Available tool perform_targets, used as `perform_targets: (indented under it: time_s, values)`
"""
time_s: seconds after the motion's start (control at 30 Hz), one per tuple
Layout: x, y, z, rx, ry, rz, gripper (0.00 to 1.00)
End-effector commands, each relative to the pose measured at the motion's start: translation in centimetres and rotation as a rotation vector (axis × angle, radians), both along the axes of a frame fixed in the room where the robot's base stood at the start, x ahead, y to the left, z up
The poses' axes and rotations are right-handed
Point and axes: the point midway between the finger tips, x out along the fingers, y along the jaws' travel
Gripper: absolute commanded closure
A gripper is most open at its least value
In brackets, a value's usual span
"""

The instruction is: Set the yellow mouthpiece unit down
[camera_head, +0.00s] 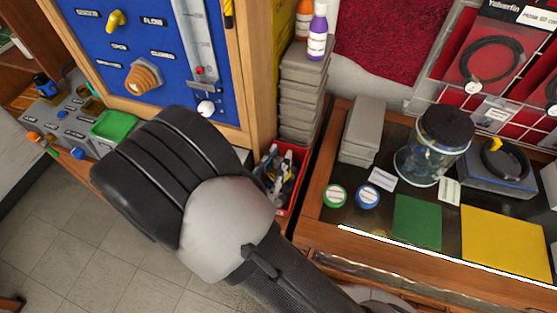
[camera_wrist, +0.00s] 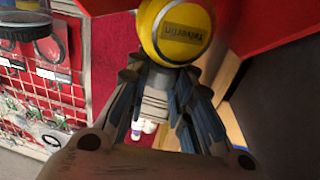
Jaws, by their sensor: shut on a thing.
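The yellow mouthpiece unit (camera_wrist: 178,28) is at the top middle of the wrist view. It is round, with a dark-lettered label facing the camera. My gripper (camera_wrist: 160,76) is shut on it, with a finger on either side of its lower part. In the head view my own arm covers the middle, and neither the gripper fingers nor the held unit can be seen. A yellow mat (camera_head: 503,246) and a green mat (camera_head: 417,222) lie flat on the glass-topped counter (camera_head: 308,222) at the right.
A clear jar with a black lid (camera_head: 436,148), a grey stack (camera_head: 363,130), a green tin (camera_head: 334,196) and a blue tin (camera_head: 367,197) stand on the counter. A wire rack (camera_head: 420,85) is behind. A blue panel (camera_head: 140,55) and red bin (camera_head: 287,180) are left of it.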

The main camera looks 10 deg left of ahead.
Motion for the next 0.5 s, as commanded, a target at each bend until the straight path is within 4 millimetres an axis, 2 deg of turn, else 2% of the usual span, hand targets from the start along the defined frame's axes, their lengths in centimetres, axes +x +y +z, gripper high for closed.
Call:
perform_targets:
  time_s: [0.23, 0.27, 0.5]
  values:
    - [0.03, 0.0, -0.36, 0.0, -0.001, 0.0, 1.0]
    - [0.03, -0.01, -0.29, 0.0, 0.0, 0.0, 0.77]
    - [0.03, 0.0, -0.22, 0.0, 0.0, 0.0, 0.61]
